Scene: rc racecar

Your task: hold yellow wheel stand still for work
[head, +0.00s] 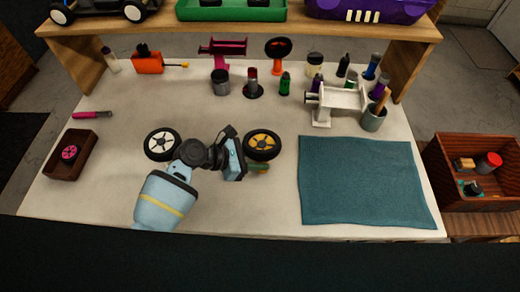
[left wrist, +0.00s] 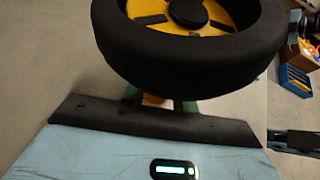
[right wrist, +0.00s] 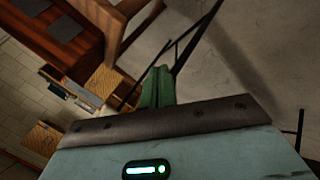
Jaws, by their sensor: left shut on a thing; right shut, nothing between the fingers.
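The yellow-spoked wheel (head: 262,145) with its black tire is on the worktable, just right of my left wrist. In the left wrist view the wheel (left wrist: 190,45) fills the top, close above my left gripper (left wrist: 160,104). The green fingers are shut on a small orange-yellow part, the wheel's stand (left wrist: 153,99), under the tire. Most of the stand is hidden by the wheel and gripper. My right gripper (right wrist: 157,88) is shut and empty, pointing at the room away from the table; it is not in the head view.
A white-spoked wheel (head: 162,144) stands just left of my left wrist. A teal mat (head: 365,182) lies right of the yellow wheel. Bottles and tools line the back under a wooden shelf (head: 250,28). A dark box (head: 62,168) is at the left. The front middle is clear.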

